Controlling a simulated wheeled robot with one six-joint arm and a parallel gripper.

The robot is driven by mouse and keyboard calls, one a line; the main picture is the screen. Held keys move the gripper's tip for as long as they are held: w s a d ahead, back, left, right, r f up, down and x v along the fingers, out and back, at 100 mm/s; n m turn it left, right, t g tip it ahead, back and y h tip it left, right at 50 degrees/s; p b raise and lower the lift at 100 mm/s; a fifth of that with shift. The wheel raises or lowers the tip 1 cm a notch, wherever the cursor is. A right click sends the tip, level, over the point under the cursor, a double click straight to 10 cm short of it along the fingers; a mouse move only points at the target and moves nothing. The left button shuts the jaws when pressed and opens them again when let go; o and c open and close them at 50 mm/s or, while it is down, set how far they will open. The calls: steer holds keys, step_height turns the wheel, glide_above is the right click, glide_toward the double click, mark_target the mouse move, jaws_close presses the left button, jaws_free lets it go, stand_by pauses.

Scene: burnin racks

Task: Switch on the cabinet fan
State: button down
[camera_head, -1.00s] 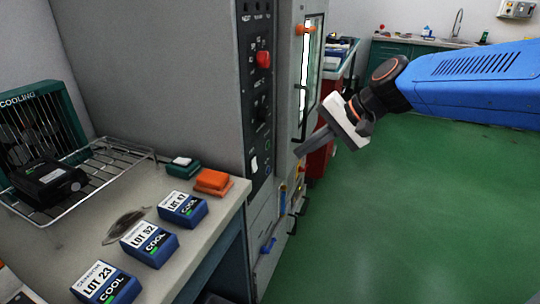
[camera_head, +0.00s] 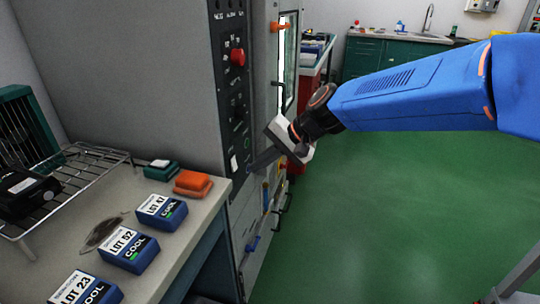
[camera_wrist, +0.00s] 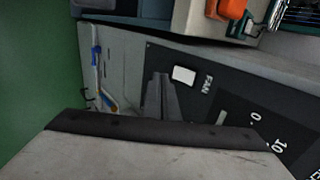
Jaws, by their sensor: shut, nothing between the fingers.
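The white fan switch (camera_head: 233,163) sits low on the dark control panel (camera_head: 226,100) on the front of the grey cabinet (camera_head: 130,70). In the wrist view the switch (camera_wrist: 183,75) is a pale rectangle beside the printed word FAN. My gripper (camera_head: 251,169) is shut and empty, its fingers pointing at the lower panel just right of the switch. In the wrist view my fingertips (camera_wrist: 160,77) show just left of the switch. I cannot tell whether they touch the panel, nor which way the switch is set.
A red knob (camera_head: 238,57) is higher on the panel. A bench (camera_head: 150,262) at left holds blue LOT boxes (camera_head: 130,249), an orange block (camera_head: 193,184) and a wire rack (camera_head: 85,170).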

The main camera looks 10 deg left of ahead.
mark_target(235, 165)
steer(key=shift+w+a+f, duration=0.1)
steer(key=shift+a, duration=0.9)
steer(key=shift+w+a+f, duration=0.1)
steer(key=shift+a, duration=0.85)
steer(key=shift+a+f, duration=0.1)
steer(key=shift+a, duration=0.05)
steer(key=shift+r, duration=0.9)
